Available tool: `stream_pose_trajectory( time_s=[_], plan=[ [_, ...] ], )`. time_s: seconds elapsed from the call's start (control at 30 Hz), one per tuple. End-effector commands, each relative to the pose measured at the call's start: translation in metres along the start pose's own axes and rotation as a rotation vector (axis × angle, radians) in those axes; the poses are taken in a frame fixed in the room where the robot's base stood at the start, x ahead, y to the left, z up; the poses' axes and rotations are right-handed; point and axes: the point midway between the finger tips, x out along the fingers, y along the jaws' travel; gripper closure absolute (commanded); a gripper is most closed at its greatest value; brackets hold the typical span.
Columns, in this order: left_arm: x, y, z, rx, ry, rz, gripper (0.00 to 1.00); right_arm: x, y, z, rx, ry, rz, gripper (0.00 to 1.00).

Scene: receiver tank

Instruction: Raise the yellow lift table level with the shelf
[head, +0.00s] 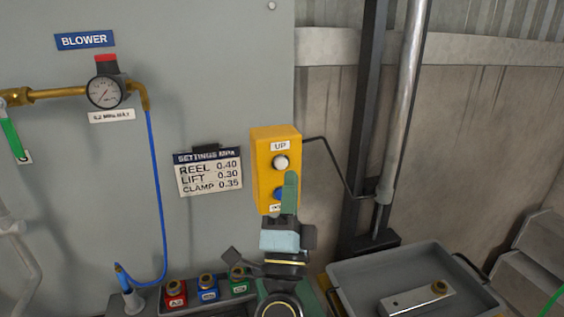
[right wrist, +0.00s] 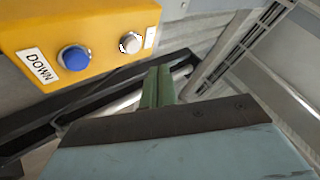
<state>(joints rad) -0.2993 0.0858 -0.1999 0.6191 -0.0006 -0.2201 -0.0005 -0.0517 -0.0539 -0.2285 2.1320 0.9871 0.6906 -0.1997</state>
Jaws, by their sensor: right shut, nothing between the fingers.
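A yellow button box (head: 263,168) is on the grey panel in the head view. Its upper button (head: 281,162) is white, under an UP label. Its lower button (head: 279,193) is blue and partly covered by my right gripper (head: 290,180). The right wrist view shows the box (right wrist: 100,22) with the blue button (right wrist: 74,58) beside a DOWN label and the white button (right wrist: 131,43). My right gripper (right wrist: 158,85) is shut and empty, its green fingers just below the white button in the head view. I cannot tell whether they touch the box. The yellow lift table and the shelf are not recognisable here. My left gripper is out of view.
A settings sign (head: 208,172) hangs left of the box. A gauge (head: 104,92) with brass pipe and a blue hose (head: 160,190) are further left. Coloured fittings (head: 208,289) sit low on a ledge. A grey tray (head: 345,280) with a metal block (head: 418,299) is lower right.

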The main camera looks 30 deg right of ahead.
Motion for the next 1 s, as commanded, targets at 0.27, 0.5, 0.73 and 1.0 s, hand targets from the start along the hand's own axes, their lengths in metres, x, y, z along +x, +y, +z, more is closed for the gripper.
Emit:
stream_pose_trajectory(
  time_s=[0.27,0.5,0.73,1.0],
  plan=[
    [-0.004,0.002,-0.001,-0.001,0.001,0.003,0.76,-0.016,-0.012,-0.012,0.001,0.0,0.0,1.0],
    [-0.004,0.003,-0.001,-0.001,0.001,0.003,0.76,-0.017,-0.013,-0.013,0.001,0.001,0.0,1.0],
    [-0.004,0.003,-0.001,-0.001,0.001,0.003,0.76,-0.017,-0.013,-0.012,0.001,0.0,0.0,1.0],
    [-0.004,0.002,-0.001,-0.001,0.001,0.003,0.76,-0.017,-0.013,-0.012,0.001,0.0,0.0,1.0]
  ],
)
